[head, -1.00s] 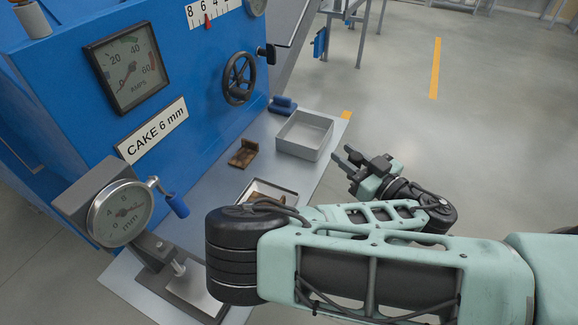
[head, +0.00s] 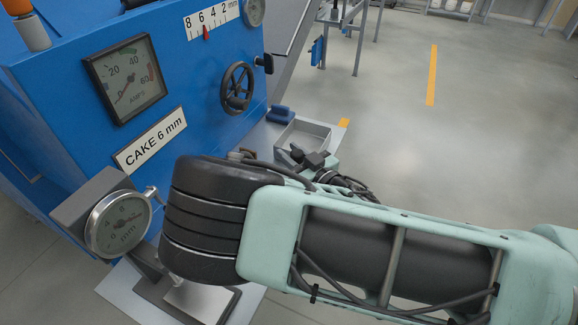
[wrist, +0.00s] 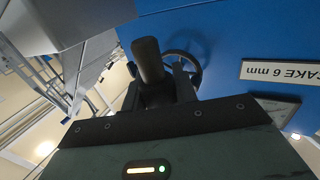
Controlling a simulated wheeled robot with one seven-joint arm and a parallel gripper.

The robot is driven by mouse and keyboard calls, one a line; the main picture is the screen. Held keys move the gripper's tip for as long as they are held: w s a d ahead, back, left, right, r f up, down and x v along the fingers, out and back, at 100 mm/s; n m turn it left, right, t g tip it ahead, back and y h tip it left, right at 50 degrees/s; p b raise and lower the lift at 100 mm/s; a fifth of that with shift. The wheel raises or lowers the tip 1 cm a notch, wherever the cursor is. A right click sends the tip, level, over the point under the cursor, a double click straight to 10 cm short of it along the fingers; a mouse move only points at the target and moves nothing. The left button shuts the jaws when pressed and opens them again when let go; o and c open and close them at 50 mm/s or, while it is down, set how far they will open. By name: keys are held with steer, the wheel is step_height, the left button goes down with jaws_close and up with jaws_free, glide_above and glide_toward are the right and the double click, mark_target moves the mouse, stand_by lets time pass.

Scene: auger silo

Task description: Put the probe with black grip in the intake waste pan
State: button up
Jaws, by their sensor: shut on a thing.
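My gripper (head: 308,157) is beside the bench, in front of the near side of a light grey open pan (head: 312,127) in the head view. No label shows which pan this is. In the wrist view my gripper (wrist: 165,88) is shut on a dark cylindrical grip (wrist: 148,60), which looks like the probe with black grip. The rest of the probe is hidden.
The blue machine (head: 80,120) with gauges, a black handwheel (head: 237,88) and a round mm dial (head: 118,224) stands left of the bench. The floor to the right is clear.

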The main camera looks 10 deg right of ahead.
steer(key=shift+w+a+f, duration=0.1)
steer(key=shift+a+f, duration=0.1)
steer(key=shift+f, duration=1.1)
steer(key=shift+w+a+f, duration=0.1)
steer(key=shift+a+f, duration=0.05)
steer(key=shift+f, duration=1.15)
steer(key=shift+f, duration=0.15)
steer(key=o, duration=1.1)
